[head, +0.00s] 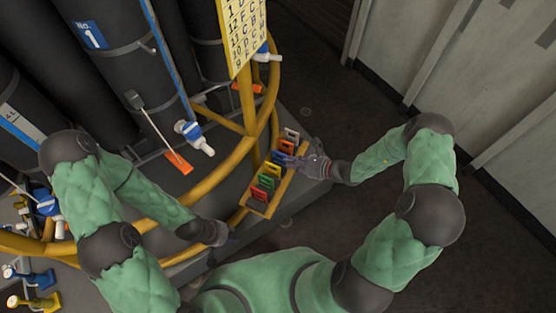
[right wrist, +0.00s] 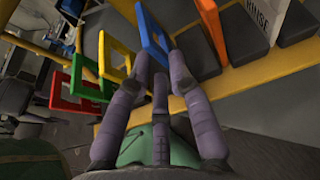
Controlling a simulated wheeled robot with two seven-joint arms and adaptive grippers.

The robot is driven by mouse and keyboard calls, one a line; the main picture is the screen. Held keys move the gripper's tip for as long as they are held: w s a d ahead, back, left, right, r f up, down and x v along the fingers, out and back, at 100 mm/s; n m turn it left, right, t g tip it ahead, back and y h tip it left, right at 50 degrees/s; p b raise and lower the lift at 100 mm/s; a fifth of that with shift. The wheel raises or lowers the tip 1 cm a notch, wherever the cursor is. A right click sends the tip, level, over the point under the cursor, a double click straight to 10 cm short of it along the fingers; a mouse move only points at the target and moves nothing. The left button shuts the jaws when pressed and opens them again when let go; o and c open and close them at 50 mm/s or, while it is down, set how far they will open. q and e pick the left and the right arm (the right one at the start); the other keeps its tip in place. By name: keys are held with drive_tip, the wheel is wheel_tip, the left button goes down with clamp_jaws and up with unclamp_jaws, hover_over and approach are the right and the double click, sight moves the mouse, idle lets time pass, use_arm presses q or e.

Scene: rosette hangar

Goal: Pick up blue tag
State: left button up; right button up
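The blue tag (head: 281,160) is a flat frame in a row of coloured tags on a yellow rack (head: 262,211). In the right wrist view the blue tag (right wrist: 151,38) is straight ahead, its lower end close to my fingertips. My right gripper (head: 312,160) reaches in from the right beside it. In the right wrist view its fingers (right wrist: 160,68) are straight and spread, with a gap between the tips. Whether they touch the tag is not clear. My left gripper (head: 222,235) hangs low near the yellow rail, left of the rack; its fingers are too small to read.
Red (right wrist: 66,88), green (right wrist: 85,75) and yellow (right wrist: 117,55) tags stand left of the blue one in the right wrist view; an orange tag (right wrist: 232,35) is right. A curved yellow rail (head: 200,187) and dark cylinders (head: 120,75) lie left. Floor is clear right.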

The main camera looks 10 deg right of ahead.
sight(278, 159)
drive_tip(key=b+x, duration=0.2)
drive_tip(key=x, duration=0.5)
drive_tip(key=shift+w+a+f, duration=0.1)
drive_tip(key=shift+f, duration=0.05)
clamp_jaws()
